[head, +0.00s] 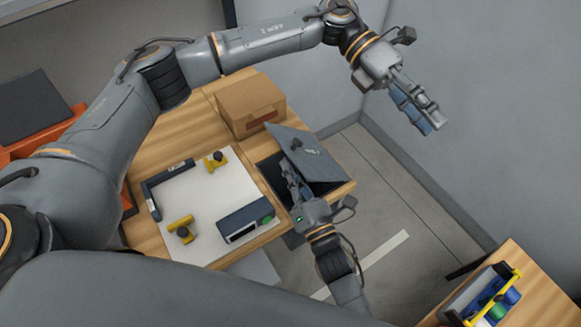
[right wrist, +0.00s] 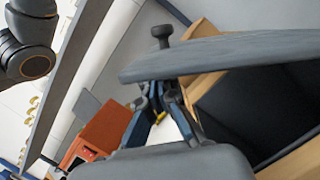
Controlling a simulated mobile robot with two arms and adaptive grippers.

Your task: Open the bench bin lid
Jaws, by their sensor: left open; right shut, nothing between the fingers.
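The bench bin lid (head: 318,160) is a dark grey panel with a small knob, tilted up over the bin at the bench's right end. The dark bin opening (head: 268,168) shows to its left. In the right wrist view the lid (right wrist: 225,53) is nearly edge-on above the dark bin interior (right wrist: 245,105). My right gripper (head: 291,172) is shut and empty, its fingers at the raised lid's left edge; they also show below the lid in the right wrist view (right wrist: 160,92). Whether they touch it I cannot tell. My left gripper (head: 432,122) is open and empty, high near the grey wall.
A cardboard box (head: 249,103) stands on the bench behind the bin. A second wooden table (head: 540,285) carries a yellow-handled holder. Floor between is clear.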

